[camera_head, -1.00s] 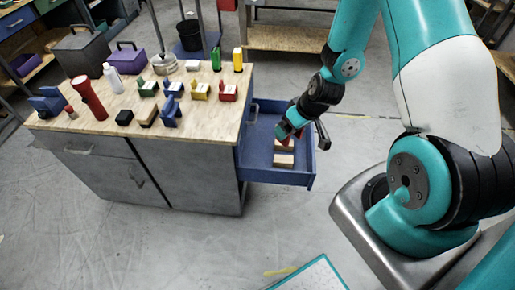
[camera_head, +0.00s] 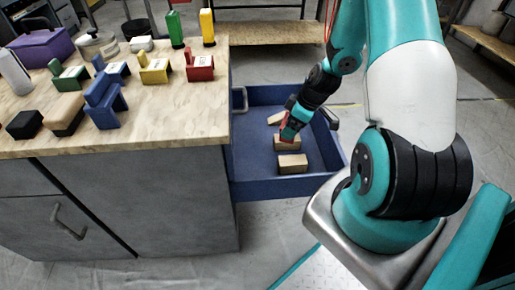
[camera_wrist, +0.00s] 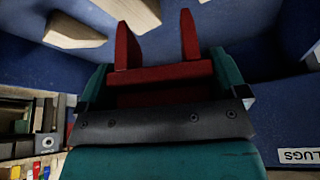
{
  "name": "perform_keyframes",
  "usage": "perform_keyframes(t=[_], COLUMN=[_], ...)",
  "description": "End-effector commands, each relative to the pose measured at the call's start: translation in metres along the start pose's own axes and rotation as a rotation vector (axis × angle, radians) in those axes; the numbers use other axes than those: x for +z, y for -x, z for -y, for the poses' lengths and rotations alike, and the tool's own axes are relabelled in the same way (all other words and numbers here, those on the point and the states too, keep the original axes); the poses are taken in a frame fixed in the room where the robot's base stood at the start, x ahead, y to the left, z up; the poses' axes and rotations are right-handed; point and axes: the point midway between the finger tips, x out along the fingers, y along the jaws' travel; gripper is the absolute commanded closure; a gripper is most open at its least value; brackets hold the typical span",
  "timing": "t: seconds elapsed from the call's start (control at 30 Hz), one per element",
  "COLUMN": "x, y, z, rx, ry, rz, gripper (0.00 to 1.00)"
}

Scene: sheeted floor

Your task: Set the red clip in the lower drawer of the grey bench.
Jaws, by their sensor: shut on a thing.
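The red clip (camera_wrist: 160,74) sits between the teal fingers of my gripper (camera_wrist: 162,90) in the wrist view, its two upright prongs pointing away from the wrist. My gripper (camera_head: 287,133) is shut on it; in the head view only a little red shows at the fingers. The grey bench (camera_head: 150,195) stands at left with a blue drawer (camera_head: 255,185) pulled out from its right side. My gripper is over or inside this drawer, among its wooden blocks. I cannot tell whether the clip touches the drawer floor.
Wooden blocks (camera_head: 292,164) lie in the drawer near my gripper, and blocks (camera_wrist: 130,12) also show in the wrist view. Another red piece (camera_head: 200,66) stands on the bench top among several coloured clips. A "LUGS" label (camera_wrist: 298,155) shows in the wrist view.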

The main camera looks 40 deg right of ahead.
Motion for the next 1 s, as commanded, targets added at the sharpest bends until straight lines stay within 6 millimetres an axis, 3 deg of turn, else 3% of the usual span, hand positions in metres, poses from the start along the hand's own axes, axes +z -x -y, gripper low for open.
perform_keyframes(t=[0.13, 0.43, 0.47, 0.67, 1.0], x=[-0.008, -0.055, -0.058, -0.071, -0.095], y=[-0.017, -0.073, -0.077, -0.091, -0.13], z=[0.0, 0.001, 0.001, 0.0, 0.0], rx=[-0.003, -0.003, -0.003, -0.002, 0.0], ry=[0.018, 0.015, 0.015, 0.008, 0.008], rz=[-0.002, -0.001, -0.001, -0.001, -0.001], gripper=[0.4, 0.39, 0.45, 0.44, 0.44])
